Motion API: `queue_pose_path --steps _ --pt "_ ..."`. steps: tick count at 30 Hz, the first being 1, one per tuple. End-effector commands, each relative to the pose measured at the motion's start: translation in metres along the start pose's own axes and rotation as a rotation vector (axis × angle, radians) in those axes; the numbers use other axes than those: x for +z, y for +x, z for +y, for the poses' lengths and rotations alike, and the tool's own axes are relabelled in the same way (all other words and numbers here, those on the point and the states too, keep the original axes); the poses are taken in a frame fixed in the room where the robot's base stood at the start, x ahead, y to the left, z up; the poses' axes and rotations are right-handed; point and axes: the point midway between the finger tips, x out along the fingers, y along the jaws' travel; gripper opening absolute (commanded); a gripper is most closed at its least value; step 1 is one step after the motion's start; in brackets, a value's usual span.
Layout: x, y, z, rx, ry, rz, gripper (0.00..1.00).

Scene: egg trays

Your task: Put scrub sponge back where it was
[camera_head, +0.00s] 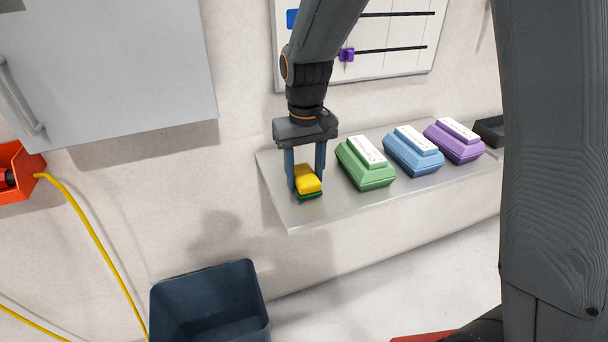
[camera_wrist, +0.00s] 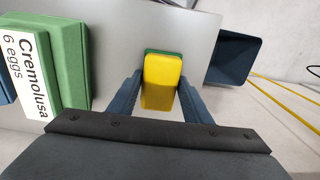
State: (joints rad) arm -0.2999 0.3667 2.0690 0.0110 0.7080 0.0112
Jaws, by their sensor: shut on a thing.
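The scrub sponge (camera_head: 308,181) is yellow with a green scrub layer underneath. It is at the left end of the grey wall shelf (camera_head: 310,214), left of the green egg box (camera_head: 366,163). My gripper (camera_head: 307,188) points down with one finger on each side of the sponge and is shut on it. In the wrist view the sponge (camera_wrist: 161,83) is between the two fingers (camera_wrist: 161,100), green side towards the shelf (camera_wrist: 190,30). I cannot tell whether its underside touches the shelf.
Blue (camera_head: 413,151) and purple (camera_head: 454,141) egg boxes stand farther right on the shelf, with a black tray (camera_head: 490,131) beyond. A dark blue bin (camera_head: 208,304) stands below left. A grey cabinet (camera_head: 100,65) hangs upper left, with an orange box (camera_head: 25,165) and yellow cable (camera_head: 90,235) below it.

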Motion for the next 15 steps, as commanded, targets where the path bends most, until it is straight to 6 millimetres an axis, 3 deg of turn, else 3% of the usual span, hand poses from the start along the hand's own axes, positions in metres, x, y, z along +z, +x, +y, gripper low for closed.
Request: queue_pose_path --steps 7,8,9,11,15 --pt "-0.0001 0.0069 0.0001 0.0 0.0 0.001 0.2" --pt "0.0 0.007 0.0001 0.0 0.0 0.0 0.48" --pt "0.0 0.007 0.0001 0.0 0.0 0.0 0.55" --pt "0.0 0.0069 0.0 0.0 0.0 0.0 0.63" --pt "-0.0001 0.0066 -0.0001 0.0 0.0 0.0 0.63"
